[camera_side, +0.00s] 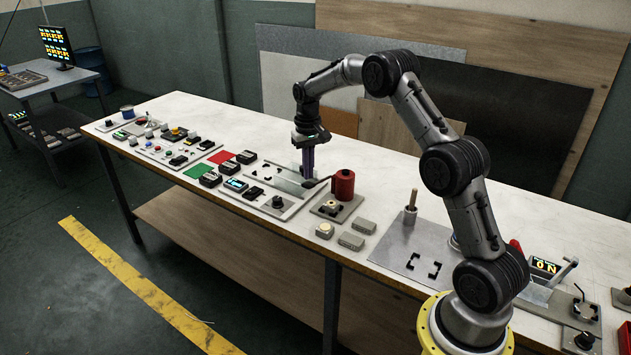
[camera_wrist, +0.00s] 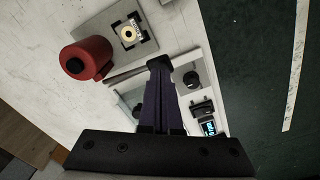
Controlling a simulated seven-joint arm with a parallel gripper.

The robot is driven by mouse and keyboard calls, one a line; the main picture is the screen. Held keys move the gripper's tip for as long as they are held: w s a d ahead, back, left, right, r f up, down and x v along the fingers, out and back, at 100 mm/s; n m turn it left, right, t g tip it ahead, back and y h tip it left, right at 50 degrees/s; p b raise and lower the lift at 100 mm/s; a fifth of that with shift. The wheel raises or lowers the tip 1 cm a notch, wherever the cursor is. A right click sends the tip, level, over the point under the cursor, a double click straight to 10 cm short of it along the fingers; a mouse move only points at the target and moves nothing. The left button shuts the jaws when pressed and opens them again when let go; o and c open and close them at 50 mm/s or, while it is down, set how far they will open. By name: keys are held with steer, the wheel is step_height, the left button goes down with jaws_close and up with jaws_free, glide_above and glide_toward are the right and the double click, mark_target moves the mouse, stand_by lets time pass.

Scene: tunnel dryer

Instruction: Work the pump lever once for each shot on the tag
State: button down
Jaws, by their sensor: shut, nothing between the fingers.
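The pump has a red cylinder (camera_side: 343,184), which also shows in the wrist view (camera_wrist: 86,58). Its grey lever rod (camera_wrist: 128,73) runs from beside the cylinder toward my fingertips and shows small in the side view (camera_side: 322,181). My gripper (camera_side: 308,175) points down beside the lever's free end. Its dark fingers (camera_wrist: 159,66) are shut with nothing between them; they hide part of the lever's end, and I cannot tell whether they touch it. A cream round piece (camera_wrist: 128,35) sits between black corner marks on the plate beside the cylinder. I cannot identify a shot tag or read a number.
A lit blue display (camera_side: 235,184) and a black knob (camera_side: 277,202) stand in front of the lever. Small grey blocks (camera_side: 351,241) lie in front of the pump. An upright peg (camera_side: 411,205) stands to the right. The bench behind my gripper is clear.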

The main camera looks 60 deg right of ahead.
mark_target(309, 183)
steer(key=shift+f, duration=0.15)
steer(key=shift+f, duration=2.8)
steer(key=shift+r, duration=4)
